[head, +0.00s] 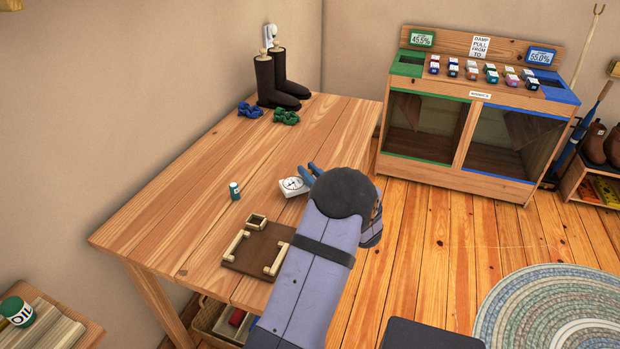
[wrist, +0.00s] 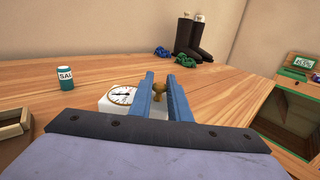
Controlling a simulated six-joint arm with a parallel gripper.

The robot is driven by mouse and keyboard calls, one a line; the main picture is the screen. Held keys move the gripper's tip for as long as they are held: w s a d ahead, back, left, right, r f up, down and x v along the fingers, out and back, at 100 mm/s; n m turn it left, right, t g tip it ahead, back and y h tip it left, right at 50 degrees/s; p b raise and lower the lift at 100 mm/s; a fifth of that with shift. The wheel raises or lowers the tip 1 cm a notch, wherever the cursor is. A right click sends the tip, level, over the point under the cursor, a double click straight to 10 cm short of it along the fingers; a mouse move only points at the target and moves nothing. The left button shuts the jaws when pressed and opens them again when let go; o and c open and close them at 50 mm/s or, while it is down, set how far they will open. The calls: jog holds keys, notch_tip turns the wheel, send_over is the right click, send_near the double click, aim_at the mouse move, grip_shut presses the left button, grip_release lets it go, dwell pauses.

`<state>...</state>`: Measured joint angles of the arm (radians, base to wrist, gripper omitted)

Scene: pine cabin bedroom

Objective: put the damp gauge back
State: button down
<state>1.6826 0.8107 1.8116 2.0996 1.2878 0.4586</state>
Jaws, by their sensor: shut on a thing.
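The damp gauge (head: 293,187) is a white block with a round black-marked dial, at the middle of the right part of the table. It also shows in the wrist view (wrist: 121,96), under and left of my fingers. My gripper (head: 311,172) has blue fingers, which also show in the wrist view (wrist: 160,82). They are shut on the gauge's brass-coloured knob (wrist: 158,97). I cannot tell whether the gauge touches the table. A dark brown board (head: 262,243) with pale wooden rails and a small square wooden frame (head: 257,221) lies nearer the table's front.
A teal bottle (head: 235,191) labelled "SAL" stands left of the gauge. Dark boots (head: 266,80), a blue bundle (head: 247,110) and a green bundle (head: 287,118) are at the table's back. The table's back middle is clear.

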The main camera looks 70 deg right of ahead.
jog(key=shift+f, duration=0.9)
jog(key=shift+f, duration=0.1)
jog(key=c, duration=1.7)
grip_release()
jog(key=shift+o, duration=0.2)
jog(key=v, duration=1.2)
jog(key=shift+b, duration=0.3)
jog(key=shift+w, duration=0.15)
